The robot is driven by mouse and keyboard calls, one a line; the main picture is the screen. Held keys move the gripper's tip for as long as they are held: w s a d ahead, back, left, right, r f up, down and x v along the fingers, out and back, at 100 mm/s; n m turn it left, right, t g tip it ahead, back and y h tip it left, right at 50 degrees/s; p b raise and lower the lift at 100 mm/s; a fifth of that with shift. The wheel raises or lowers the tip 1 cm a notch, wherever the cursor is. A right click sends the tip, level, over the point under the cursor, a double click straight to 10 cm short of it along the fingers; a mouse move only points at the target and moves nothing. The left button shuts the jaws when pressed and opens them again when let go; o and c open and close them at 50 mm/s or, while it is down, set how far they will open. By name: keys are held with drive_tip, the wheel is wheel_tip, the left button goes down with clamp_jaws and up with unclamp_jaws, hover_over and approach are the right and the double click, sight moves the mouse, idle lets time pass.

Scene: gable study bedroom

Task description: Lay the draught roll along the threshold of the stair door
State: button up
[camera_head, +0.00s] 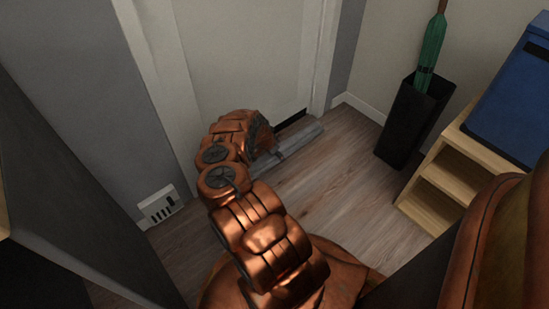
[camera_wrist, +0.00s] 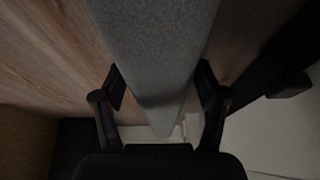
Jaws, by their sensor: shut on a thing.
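The draught roll (camera_head: 298,141) is a long grey roll at the foot of the pale stair door (camera_head: 240,55). It runs roughly parallel to the door, just in front of the dark gap at the threshold (camera_head: 291,120). Its left part is hidden behind my arm. My gripper (camera_head: 272,155) is mostly hidden by my copper arm in the head view. In the wrist view my gripper (camera_wrist: 161,88) has a finger on each side of the roll (camera_wrist: 155,40) and is shut on it. The roll is at or close to the floor; I cannot tell whether it touches.
A black umbrella stand (camera_head: 408,125) with a green umbrella (camera_head: 432,50) stands right of the door. A wooden shelf (camera_head: 440,190) with a blue box (camera_head: 510,100) is farther right. A white wall vent (camera_head: 160,205) is at left. The wood floor (camera_head: 345,180) is clear between.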

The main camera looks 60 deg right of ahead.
drive_tip(key=shift+w+d+f+b, duration=0.15)
drive_tip(key=shift+w+d+b, duration=0.2)
drive_tip(key=shift+w+d, duration=0.6)
drive_tip(key=shift+d+f+b, duration=0.1)
drive_tip(key=shift+f+b, duration=0.15)
drive_tip(key=shift+b, duration=0.05)
drive_tip(key=shift+w+f+b, duration=0.1)
drive_tip(key=shift+f+b, duration=0.65)
drive_tip(key=shift+f, duration=0.7)
drive_tip(key=shift+f, duration=0.1)
drive_tip(key=o, duration=1.7)
drive_tip(key=shift+o, duration=0.2)
drive_tip(key=p+v, duration=0.4)
drive_tip(key=v, duration=0.8)
drive_tip(key=shift+p, duration=0.4)
drive_tip(key=shift+a, duration=0.2)
